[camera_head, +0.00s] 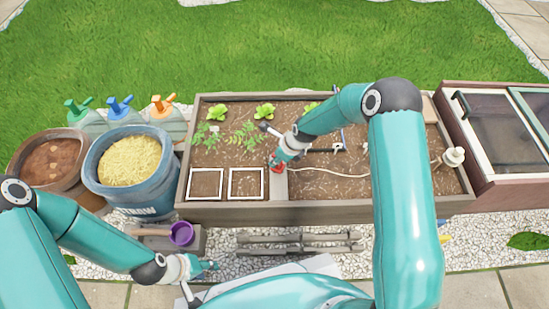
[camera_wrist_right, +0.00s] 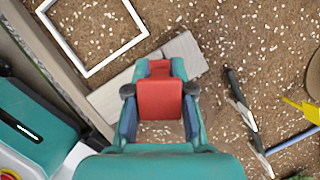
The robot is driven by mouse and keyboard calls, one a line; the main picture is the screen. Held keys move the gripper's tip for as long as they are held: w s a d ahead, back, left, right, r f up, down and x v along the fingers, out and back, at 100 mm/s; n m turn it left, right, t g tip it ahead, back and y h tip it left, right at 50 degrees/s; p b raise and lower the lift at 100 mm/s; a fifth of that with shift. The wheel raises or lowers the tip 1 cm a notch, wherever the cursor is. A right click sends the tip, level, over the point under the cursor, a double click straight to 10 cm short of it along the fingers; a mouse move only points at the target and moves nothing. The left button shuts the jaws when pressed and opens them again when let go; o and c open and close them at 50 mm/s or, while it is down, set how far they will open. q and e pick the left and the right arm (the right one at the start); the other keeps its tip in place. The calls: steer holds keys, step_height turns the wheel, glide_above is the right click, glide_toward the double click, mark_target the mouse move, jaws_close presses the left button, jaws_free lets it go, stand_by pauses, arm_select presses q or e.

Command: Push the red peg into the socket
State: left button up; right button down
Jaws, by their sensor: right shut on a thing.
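The red peg (camera_wrist_right: 159,99) is between the fingers of my right gripper (camera_wrist_right: 160,89) in the right wrist view. The gripper is shut on it, over a pale wooden board (camera_wrist_right: 112,94) on the soil. In the head view my right gripper (camera_head: 277,161) is low over the planter beside the white square frames, with red showing at its tip. The socket cannot be made out; the gripper and peg cover that part of the board. My left gripper (camera_head: 206,267) is outside the planter at the lower left, too small to tell open from shut.
The planter's front wall (camera_head: 290,212) runs close by. White square frames (camera_head: 246,183) lie left of the board. A dark tool (camera_wrist_right: 240,105) lies on the soil at right. Seedlings (camera_head: 264,111) stand behind. A blue bucket (camera_head: 140,197) and purple cup (camera_head: 181,234) are at left.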

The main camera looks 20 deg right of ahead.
steer(key=shift+f, duration=0.4)
steer(key=c, duration=0.9)
jaws_free()
steer(key=shift+r, duration=0.15)
